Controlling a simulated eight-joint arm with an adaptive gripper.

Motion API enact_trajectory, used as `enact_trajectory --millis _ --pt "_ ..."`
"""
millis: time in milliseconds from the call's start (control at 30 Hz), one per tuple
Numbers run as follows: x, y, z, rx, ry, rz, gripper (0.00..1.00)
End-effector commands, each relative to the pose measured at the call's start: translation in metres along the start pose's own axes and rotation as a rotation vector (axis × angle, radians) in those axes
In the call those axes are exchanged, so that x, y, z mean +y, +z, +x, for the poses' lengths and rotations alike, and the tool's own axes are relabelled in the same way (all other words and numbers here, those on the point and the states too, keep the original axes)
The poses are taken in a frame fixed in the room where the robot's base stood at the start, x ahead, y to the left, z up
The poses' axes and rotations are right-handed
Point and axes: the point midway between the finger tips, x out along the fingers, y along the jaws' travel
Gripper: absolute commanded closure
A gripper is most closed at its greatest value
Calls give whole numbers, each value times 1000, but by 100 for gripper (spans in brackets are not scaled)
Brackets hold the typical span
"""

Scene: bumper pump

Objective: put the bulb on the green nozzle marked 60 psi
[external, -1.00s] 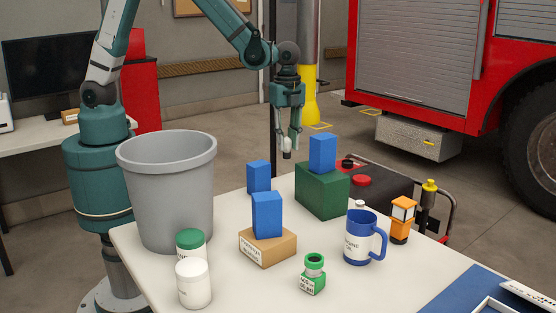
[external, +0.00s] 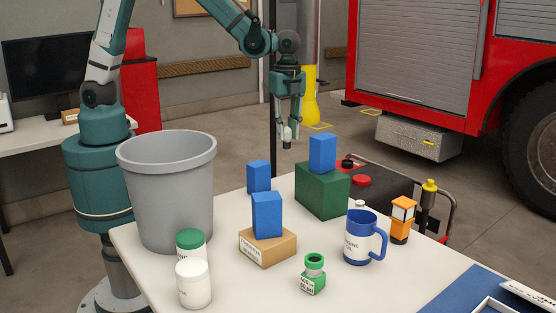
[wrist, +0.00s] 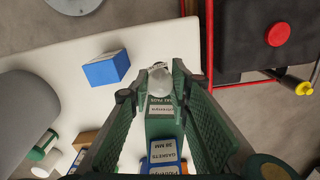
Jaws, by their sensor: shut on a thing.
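My gripper (external: 287,122) is shut on a small whitish bulb (external: 287,137) and holds it hanging down in the air above the far edge of the table. In the wrist view the bulb (wrist: 160,82) sits between the fingertips. The green nozzle (external: 313,274) stands upright on the table near the front middle, with an open round top and a white label too small to read surely. It is well apart from my gripper, toward the camera. I cannot pick out the nozzle in the wrist view.
A dark green block (external: 322,193) with a blue block (external: 323,152) on top stands between gripper and nozzle. Another blue block (external: 267,214) stands on a tan box (external: 268,248). A grey bin (external: 165,195), blue mug (external: 358,245), orange lamp (external: 402,222) and white jar (external: 193,284) stand around.

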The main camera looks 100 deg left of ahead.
Motion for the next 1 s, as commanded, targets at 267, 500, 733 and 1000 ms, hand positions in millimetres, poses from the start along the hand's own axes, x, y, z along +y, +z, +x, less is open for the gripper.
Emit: enact_trajectory --millis 267,500,733,1000 --pt "0 0 -54 0 0 0 90" --pt "0 0 -84 0 0 0 90" --pt "0 -4 -105 0 0 2 90" --pt "-1 -40 -109 0 0 12 90"
